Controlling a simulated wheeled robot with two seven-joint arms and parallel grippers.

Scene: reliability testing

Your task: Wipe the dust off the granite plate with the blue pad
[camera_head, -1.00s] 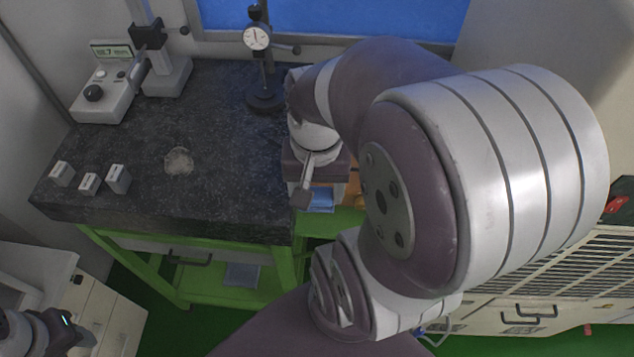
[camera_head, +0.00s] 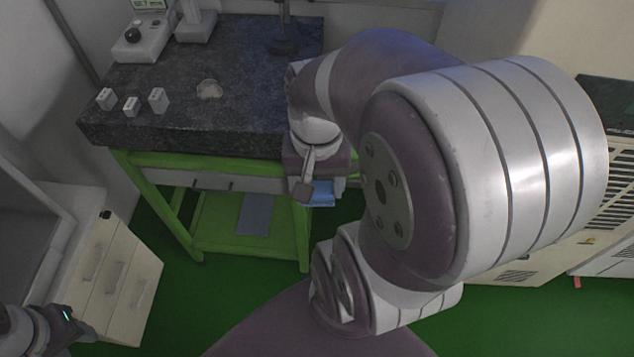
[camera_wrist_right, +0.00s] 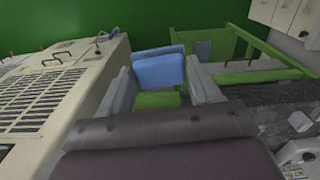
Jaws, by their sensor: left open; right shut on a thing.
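The dark speckled granite plate (camera_head: 180,125) lies on a green stand in the head view. A pale dust patch (camera_head: 209,89) is on its top. My right gripper (camera_head: 318,190) is in front of the plate's right front corner, apart from the dust. It is shut on the blue pad (camera_head: 322,196), which is mostly hidden by my arm there. The right wrist view shows the pad (camera_wrist_right: 159,70) between the two grey fingers. My left gripper (camera_head: 62,325) is at the lower left edge, away from the plate; its fingers are hard to make out.
Several small grey blocks (camera_head: 131,106) stand on the plate's left front. A gauge with a display (camera_head: 143,38) and a dark indicator stand (camera_head: 284,42) are at its back. A drawer cabinet (camera_head: 120,280) is at lower left. Green floor (camera_head: 235,287) is clear in front.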

